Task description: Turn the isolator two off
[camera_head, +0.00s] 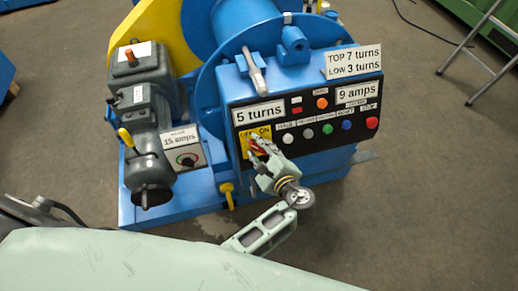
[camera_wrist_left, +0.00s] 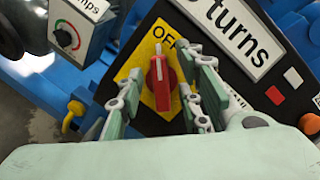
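The isolator is a red rotary handle (camera_wrist_left: 160,82) on a yellow plate (camera_wrist_left: 149,93) at the left end of the black control panel. Black lettering beginning "OF" shows at the plate's top. The handle stands roughly upright in the left wrist view; its setting cannot be told for certain. In the head view the yellow plate (camera_head: 246,141) is partly covered by my left gripper (camera_head: 257,148). In the left wrist view my left gripper (camera_wrist_left: 160,95) is open, one finger on each side of the handle, with a gap visible on the left. My right gripper is not in view.
The panel has several coloured buttons, including a red one (camera_head: 372,123), right of the isolator. A grey dial box (camera_head: 187,158) and a grey motor (camera_head: 140,75) with a yellow lever (camera_head: 126,138) stand left.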

